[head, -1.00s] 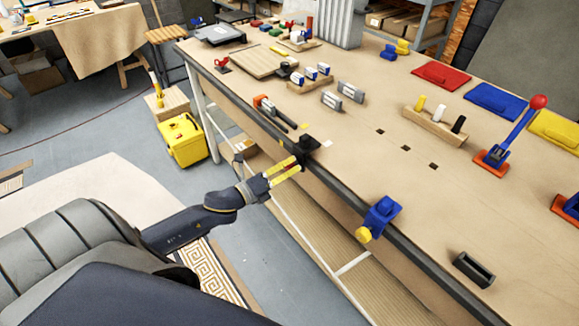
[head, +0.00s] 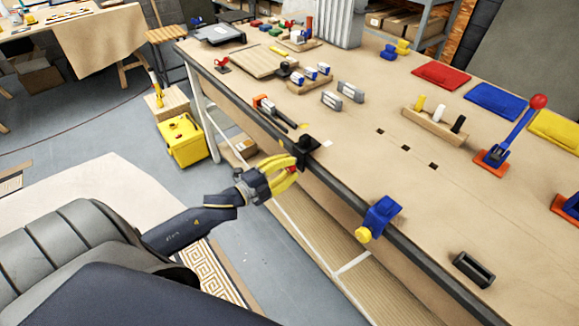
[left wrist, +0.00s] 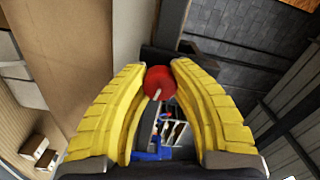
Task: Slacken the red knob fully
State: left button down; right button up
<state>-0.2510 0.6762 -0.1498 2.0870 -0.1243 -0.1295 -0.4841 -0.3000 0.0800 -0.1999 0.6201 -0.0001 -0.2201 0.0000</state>
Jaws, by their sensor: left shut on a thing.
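The red knob (left wrist: 160,82) shows in the left wrist view between the tips of my left gripper's yellow fingers (left wrist: 158,86). The fingers touch it from both sides and are shut on it. A pale mark or pin shows on the knob's face. In the head view the left gripper (head: 289,172) is at the bench's front edge, and a bit of the red knob (head: 291,169) shows between its fingers. The knob is on a black clamp (head: 305,148) fixed to the bench edge. My right gripper is not in view.
A blue clamp with a yellow knob (head: 380,215) sits farther right on the same edge of the workbench (head: 340,135). A black holder (head: 473,269) lies near the front right. A red-ended lever (head: 510,135) stands up on the right. The space in front of the edge is clear.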

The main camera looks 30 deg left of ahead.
pick_arm(q)
jog(key=shift+n, duration=1.2)
jog(key=c, duration=1)
grip_release()
jog(key=shift+s, duration=0.1)
jog(key=v, duration=1.1)
jog(key=shift+s+a, duration=0.15)
jog(key=shift+s, duration=0.2)
jog(key=shift+r, duration=0.1)
jog(key=shift+n, duration=0.3)
